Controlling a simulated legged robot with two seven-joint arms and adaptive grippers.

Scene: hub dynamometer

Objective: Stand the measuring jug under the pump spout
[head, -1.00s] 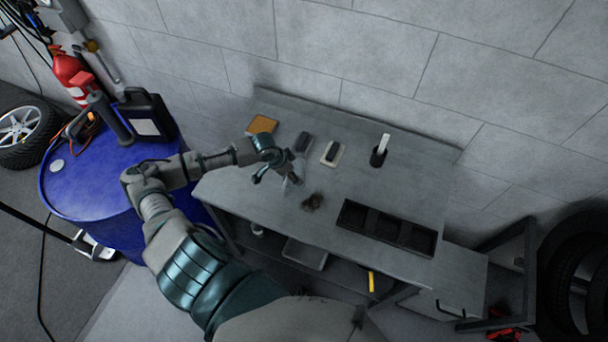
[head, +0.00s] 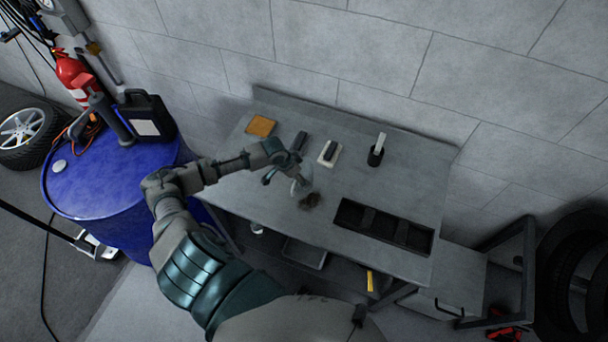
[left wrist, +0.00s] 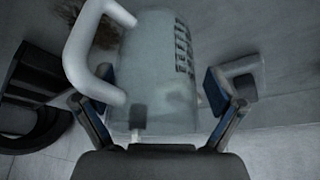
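The clear grey measuring jug (head: 302,184) stands on the grey workbench (head: 330,188), near its left front part. My left gripper (head: 283,177) is beside it in the head view. In the left wrist view the jug (left wrist: 160,70), with dark scale marks and a pale handle (left wrist: 85,50), is between the two fingers of my left gripper (left wrist: 160,100). The fingers look spread around it, with a slim gap on the right; contact is not clear. A dark upright device (head: 110,118) is on the blue drum (head: 100,185); I cannot make out a spout. My right gripper is out of view.
A dark stain (head: 310,201) is beside the jug. A black canister (head: 147,115) stands on the drum.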

